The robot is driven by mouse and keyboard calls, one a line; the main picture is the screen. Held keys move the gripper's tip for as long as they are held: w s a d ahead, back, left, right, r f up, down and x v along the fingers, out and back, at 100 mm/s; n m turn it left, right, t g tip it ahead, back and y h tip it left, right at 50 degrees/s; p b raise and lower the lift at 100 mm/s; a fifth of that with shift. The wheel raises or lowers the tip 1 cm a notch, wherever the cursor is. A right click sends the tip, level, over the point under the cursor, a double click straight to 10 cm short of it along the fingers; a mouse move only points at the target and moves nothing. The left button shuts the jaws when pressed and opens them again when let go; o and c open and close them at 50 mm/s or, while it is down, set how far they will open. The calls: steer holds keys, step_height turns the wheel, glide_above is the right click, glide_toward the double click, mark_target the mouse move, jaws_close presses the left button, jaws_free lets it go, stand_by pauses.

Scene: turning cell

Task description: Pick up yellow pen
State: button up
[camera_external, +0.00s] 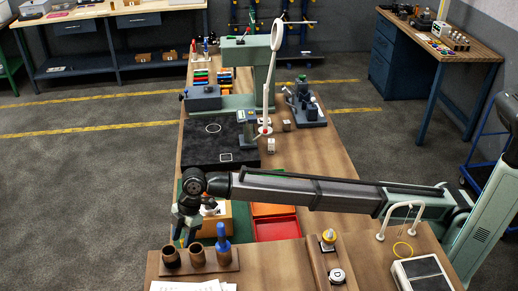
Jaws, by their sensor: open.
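My gripper (187,236) points down just behind a wooden holder (232,264) at the front left of the bench. It is open, with its fingertips above and behind the holder's round cups. I cannot clearly make out a yellow pen. A thin yellowish strip shows by the fingertips, but it is too small to tell whether it is the pen or part of the gripper. The insides of the cups are hidden.
A red tray (278,229) and an orange-brown box (213,225) lie right of and behind my gripper. A yellow-topped knob (328,237) stands at the front right. White papers (190,286) lie in front of the holder. A black mat (190,145) lies farther back.

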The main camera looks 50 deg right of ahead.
steer(key=shift+d+x, duration=0.1)
steer(key=shift+x, duration=0.75)
steer(key=shift+d+x, duration=0.15)
steer(key=shift+x, duration=0.75)
steer(key=shift+s+f, duration=0.1)
jaws_close()
